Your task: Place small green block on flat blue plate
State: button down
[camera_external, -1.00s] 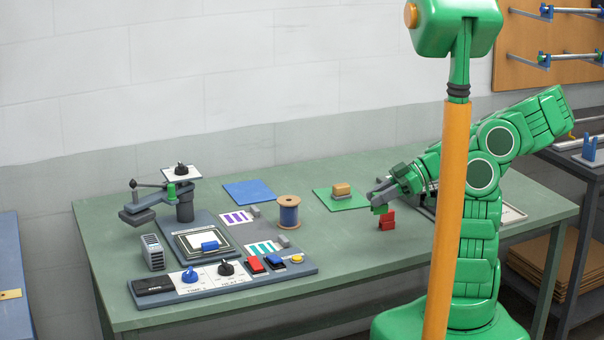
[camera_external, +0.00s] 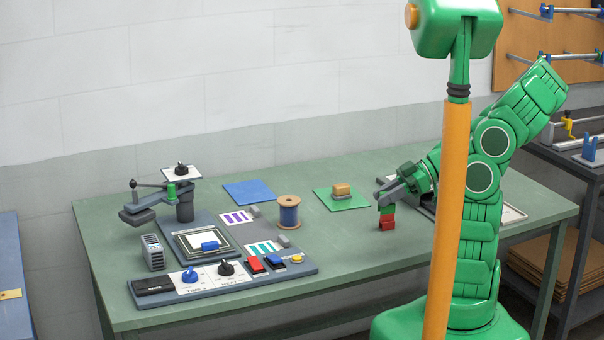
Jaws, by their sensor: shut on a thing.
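The small green block (camera_external: 387,210) is between the fingertips of my gripper (camera_external: 386,201), which is shut on it. It shows right above the red block (camera_external: 387,225) on the table; I cannot tell whether they touch or the green one is held clear in front. The flat blue plate (camera_external: 249,192) lies at the back of the table, well left of my gripper, with nothing on it.
A spool (camera_external: 289,213) stands near the blue plate's right front. The press (camera_external: 184,205) and a control panel (camera_external: 205,283) fill the left. The table (camera_external: 350,250) is clear in front.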

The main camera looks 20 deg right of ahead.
jog(key=shift+w+d, duration=0.15)
jog(key=shift+w, duration=0.35)
jog(key=w+d+m+t, duration=0.1)
jog(key=w, duration=0.9)
jog(key=m+t+h, duration=0.1)
jog(key=m+t, duration=0.1)
send_over(249, 191)
jog(key=shift+s+f, duration=0.1)
jog(key=shift+f, duration=6.05)
jog(key=shift+f, duration=0.1)
